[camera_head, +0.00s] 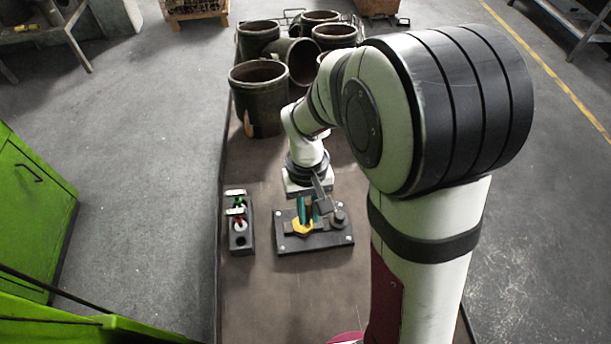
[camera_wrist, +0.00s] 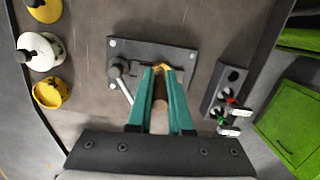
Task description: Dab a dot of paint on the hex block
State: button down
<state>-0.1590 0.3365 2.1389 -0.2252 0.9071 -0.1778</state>
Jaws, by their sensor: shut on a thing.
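The yellow hex block (camera_head: 303,228) sits on a dark fixture plate (camera_head: 286,243). It also shows just beyond my fingertips in the wrist view (camera_wrist: 161,67). A clamp with a lever (camera_wrist: 118,71) stands beside it on the plate. My gripper (camera_head: 306,212) points down over the block, its green fingers shut on a slim brown tool (camera_wrist: 159,116). The tool's tip is mostly hidden by the fingers. I cannot tell whether it touches the block. A dark rack (camera_head: 241,241) stands left of the plate, holding a red and a green tool, with an open hole at its near end.
Yellow and white round items (camera_wrist: 52,92) lie along the left in the wrist view. A green cabinet (camera_head: 30,215) stands off the table. The table's near left part is clear.

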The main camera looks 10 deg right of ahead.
aim_at(309, 205)
jog(key=shift+f, duration=0.8)
jog(key=shift+w+a+f, duration=0.15)
jog(key=shift+w+f, duration=0.2)
jog(key=shift+f, duration=0.05)
jog(key=shift+w+a+r, duration=0.15)
jog(key=shift+w, duration=0.15)
jog(key=shift+w+a+f, duration=0.2)
jog(key=shift+w+a, duration=0.05)
jog(key=shift+w, duration=0.25)
jog(key=shift+w+a+f, duration=0.2)
jog(key=shift+w, duration=0.3)
jog(key=shift+s+d, duration=0.4)
jog(key=shift+s, duration=0.45)
jog(key=shift+s+d, duration=0.4)
jog(key=shift+s, duration=0.45)
jog(key=shift+r, duration=3.95)
